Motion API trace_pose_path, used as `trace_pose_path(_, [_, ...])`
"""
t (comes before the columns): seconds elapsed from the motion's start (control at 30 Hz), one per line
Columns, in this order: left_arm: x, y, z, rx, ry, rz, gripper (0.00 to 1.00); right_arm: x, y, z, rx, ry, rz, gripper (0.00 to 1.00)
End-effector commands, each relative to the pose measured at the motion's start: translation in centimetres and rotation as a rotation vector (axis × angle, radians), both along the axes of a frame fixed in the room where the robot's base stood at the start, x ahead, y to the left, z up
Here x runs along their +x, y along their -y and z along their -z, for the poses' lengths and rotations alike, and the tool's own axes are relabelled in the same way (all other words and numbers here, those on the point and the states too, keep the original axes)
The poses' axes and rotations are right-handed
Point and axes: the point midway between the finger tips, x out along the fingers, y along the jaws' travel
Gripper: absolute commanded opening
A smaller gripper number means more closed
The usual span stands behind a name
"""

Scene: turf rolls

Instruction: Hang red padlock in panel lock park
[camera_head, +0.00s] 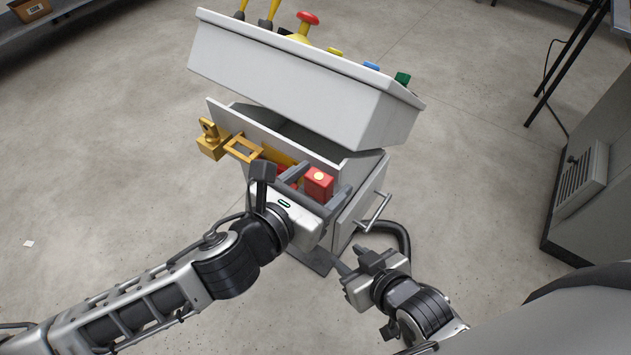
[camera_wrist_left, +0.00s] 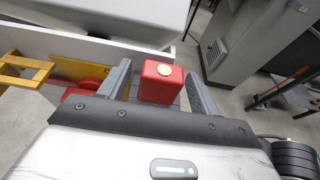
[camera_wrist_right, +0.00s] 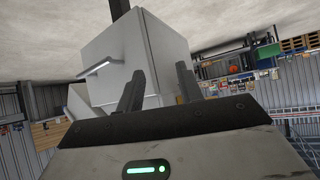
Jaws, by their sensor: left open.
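The red padlock (camera_head: 318,181), a red block with a round brass-coloured spot, sits at the front of the open drawer below the console. It also shows in the left wrist view (camera_wrist_left: 158,85), between the two fingers of my left gripper (camera_wrist_left: 160,88). Those fingers are apart, with a gap visible on the left side; whether either touches it is unclear. My left gripper (camera_head: 312,180) comes over the drawer front in the head view. My right gripper (camera_head: 352,258) is low, right of the cabinet; its fingers (camera_wrist_right: 160,85) are apart and empty. The padlock's shackle is hidden.
A brass padlock (camera_head: 210,141) and a yellow frame (camera_head: 244,148) are at the drawer's left. More red and yellow parts (camera_wrist_left: 92,82) lie beside the red padlock. The sloped console (camera_head: 300,80) overhangs the drawer. A door handle (camera_head: 374,213) sticks out near my right gripper.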

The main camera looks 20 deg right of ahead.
Motion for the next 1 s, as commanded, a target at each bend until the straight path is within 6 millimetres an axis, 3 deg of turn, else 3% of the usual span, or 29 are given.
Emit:
trace_pose_path(0.27, [0.0, 0.0, 0.0, 0.0, 0.0, 0.0, 0.63, 0.0, 0.0, 0.0, 0.001, -0.003, 0.0, 0.36])
trace_pose_path(0.37, [-0.8, -1.1, -0.3, 0.001, -0.001, 0.001, 0.63, 0.1, -0.1, -0.4, 0.004, 0.001, -0.001, 0.36])
trace_pose_path(0.8, [-6.8, -8.9, -3.2, 0.003, -0.002, -0.001, 0.63, 0.1, -0.2, -0.2, 0.006, 0.005, -0.003, 0.36])
trace_pose_path(1.0, [-8.7, -11.2, -4.3, 0.002, -0.002, -0.002, 0.63, 0.2, -0.2, -0.6, 0.006, 0.01, -0.004, 0.36])
